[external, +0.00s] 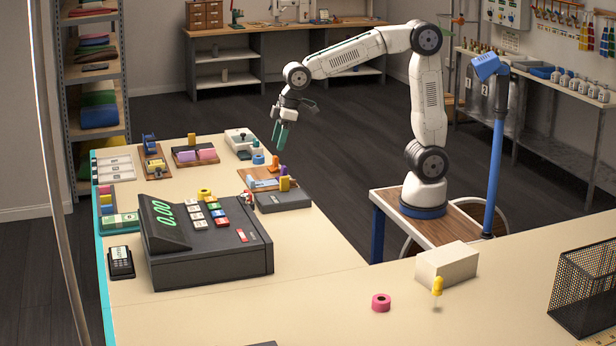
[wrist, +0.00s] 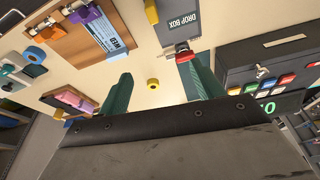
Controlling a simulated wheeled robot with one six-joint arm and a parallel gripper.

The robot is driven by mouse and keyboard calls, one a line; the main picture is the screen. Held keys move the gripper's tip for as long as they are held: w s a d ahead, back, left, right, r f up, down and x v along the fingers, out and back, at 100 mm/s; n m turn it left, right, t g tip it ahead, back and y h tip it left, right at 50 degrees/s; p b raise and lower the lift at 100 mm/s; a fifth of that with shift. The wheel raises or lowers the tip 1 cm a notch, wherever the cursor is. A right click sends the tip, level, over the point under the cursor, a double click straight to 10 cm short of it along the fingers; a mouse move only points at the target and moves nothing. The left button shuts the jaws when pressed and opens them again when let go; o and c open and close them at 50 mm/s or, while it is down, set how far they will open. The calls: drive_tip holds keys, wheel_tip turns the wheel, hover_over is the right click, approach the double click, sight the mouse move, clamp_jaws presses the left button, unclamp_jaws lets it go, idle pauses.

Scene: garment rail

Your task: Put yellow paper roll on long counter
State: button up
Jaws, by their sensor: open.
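The yellow paper roll (external: 205,194) is a small ring on the beige counter, just behind the dark cash register (external: 205,250) in the external view. In the wrist view the yellow roll (wrist: 153,84) lies flat on the bare counter top (wrist: 135,60), between and beyond my fingertips. My gripper (external: 283,134) has teal fingers and hangs above the right edge of the counter's far arm, well clear of the roll. In the wrist view my gripper (wrist: 155,85) is open, with nothing between its fingers.
A grey drop box (external: 284,201) with a red item at its corner stands near the roll. Stationery trays (external: 196,155) stand farther back. The near counter section (external: 330,320) holds a pink roll (external: 381,302), a pale box (external: 447,263) and a black mesh basket (external: 586,290), with free room between.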

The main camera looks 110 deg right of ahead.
drive_tip(key=w+d+f, duration=0.2)
drive_tip(key=w, duration=0.3)
drive_tip(key=w+d+f, duration=0.2)
drive_tip(key=w, duration=0.2)
drive_tip(key=m+t, duration=0.1)
approach(205, 191)
drive_tip(key=f, duration=0.1)
drive_tip(key=x, duration=0.8)
drive_tip(key=shift+w, duration=0.1)
drive_tip(key=c, duration=1.2)
drive_tip(key=shift+o, duration=0.2)
